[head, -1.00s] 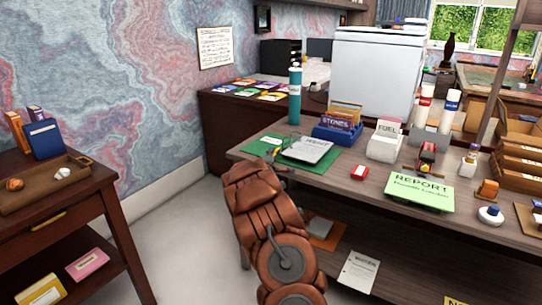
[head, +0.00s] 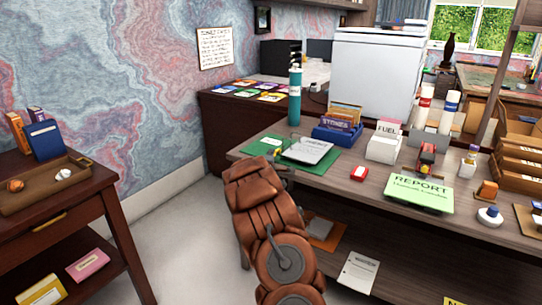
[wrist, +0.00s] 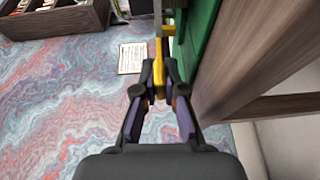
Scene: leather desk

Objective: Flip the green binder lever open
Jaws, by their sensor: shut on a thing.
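The green binder (head: 262,148) lies flat at the left end of the desk, with a grey-white sheet (head: 307,150) on it. In the wrist view the binder (wrist: 199,35) is a green slab to the right of my fingers, with grey metal beside it. A yellow lever (wrist: 159,57) runs down from the metal to my fingertips. My gripper (wrist: 158,93) is shut on the lever's end, at the binder's edge. In the head view my brown arm hides most of the gripper. I cannot tell the lever's exact angle.
A teal bottle (head: 295,97) and a blue card holder (head: 338,131) stand behind the binder. The desk's wooden edge (wrist: 235,75) is close on the right in the wrist view.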

